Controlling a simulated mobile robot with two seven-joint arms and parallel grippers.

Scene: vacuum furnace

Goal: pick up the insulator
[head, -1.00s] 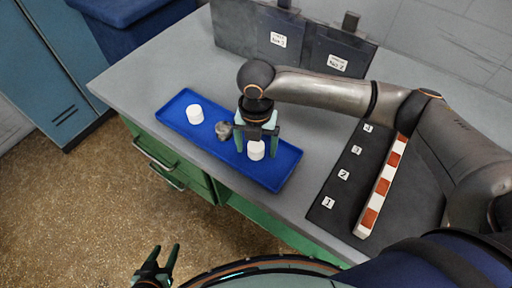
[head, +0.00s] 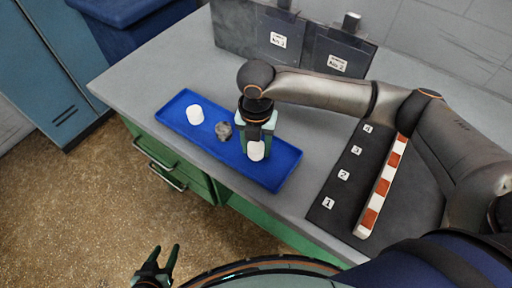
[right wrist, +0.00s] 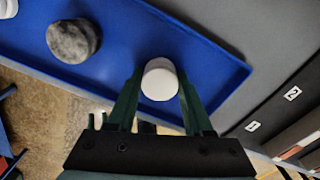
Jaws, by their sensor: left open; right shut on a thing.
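A white cylindrical insulator (head: 256,151) is at the right part of the blue tray (head: 285,178). My right gripper (head: 256,143) points down over it and is shut on it. In the right wrist view the insulator (right wrist: 160,82) sits between the two green fingers of the right gripper (right wrist: 160,86); I cannot tell whether it is clear of the tray floor. A second white cylinder (head: 195,114) stands at the tray's left end. My left gripper (head: 164,260) is open and empty, low in the head view, away from the table.
A grey lump (head: 223,130) lies in the tray between the two white cylinders. A dark mat (head: 330,190) numbered 1 to 4, with a red-and-white bar (head: 381,187), lies to the right. Dark upright plates (head: 340,55) stand behind. The table's left end is clear.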

